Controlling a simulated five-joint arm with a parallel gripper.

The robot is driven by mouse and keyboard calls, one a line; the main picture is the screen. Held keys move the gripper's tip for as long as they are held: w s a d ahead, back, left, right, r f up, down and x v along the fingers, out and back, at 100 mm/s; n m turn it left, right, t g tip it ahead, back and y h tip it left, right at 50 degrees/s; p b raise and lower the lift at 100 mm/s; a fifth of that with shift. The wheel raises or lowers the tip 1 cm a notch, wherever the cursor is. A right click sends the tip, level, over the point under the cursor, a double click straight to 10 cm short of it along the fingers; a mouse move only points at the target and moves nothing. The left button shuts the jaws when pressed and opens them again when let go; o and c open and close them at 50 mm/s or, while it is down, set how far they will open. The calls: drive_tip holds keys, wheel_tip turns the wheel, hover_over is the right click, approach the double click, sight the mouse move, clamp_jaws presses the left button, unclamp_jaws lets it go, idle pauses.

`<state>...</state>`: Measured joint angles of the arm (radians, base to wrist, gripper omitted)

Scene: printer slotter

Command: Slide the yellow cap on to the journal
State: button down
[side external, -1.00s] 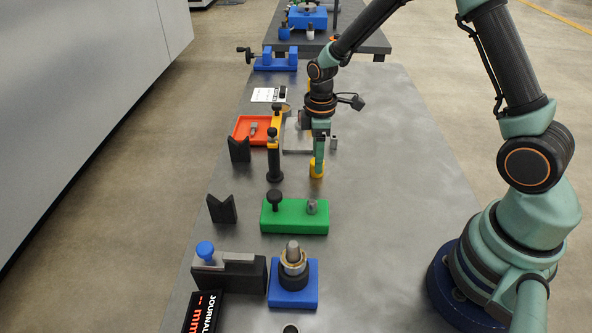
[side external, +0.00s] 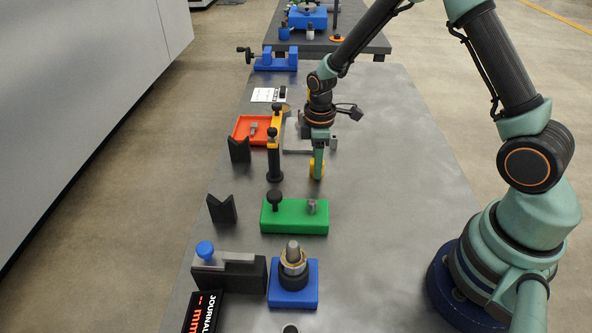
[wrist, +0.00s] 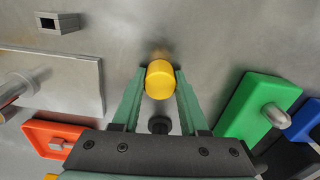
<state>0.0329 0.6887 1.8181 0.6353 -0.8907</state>
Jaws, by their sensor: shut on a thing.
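The yellow cap (side external: 312,167) is a short round piece held between the fingertips of my gripper (side external: 319,168), low over the grey bench. In the wrist view the cap (wrist: 160,80) sits between the two green fingers, which are shut on it. The side view does not show clearly whether it touches the bench. I cannot tell for certain which part is the journal. A grey pin (side external: 293,249) stands upright in the blue-based fixture (side external: 293,297) at the front, and a readout (side external: 203,313) labelled JOURNAL lies beside it.
A green block (side external: 294,222) with a black knob and a grey stub stands in front of my gripper. A black post with a yellow arm (side external: 274,155) is close on the left. Behind are an orange tray (side external: 243,137) and a grey plate. The bench to the right is clear.

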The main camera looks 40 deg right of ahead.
drive_tip(key=shift+r, duration=2.5)
drive_tip(key=c, duration=1.4)
unclamp_jaws()
clamp_jaws()
wheel_tip(320, 180, up, 13)
hover_over(293, 244)
drive_tip(key=shift+s+a+r+m, duration=0.1)
drive_tip(key=shift+r+m, duration=0.05)
drive_tip(key=shift+m, duration=0.25)
wheel_tip(293, 244, down, 3)
drive_tip(key=shift+r, duration=0.2)
drive_tip(key=shift+f, duration=0.6)
drive_tip(key=shift+f, duration=2.25)
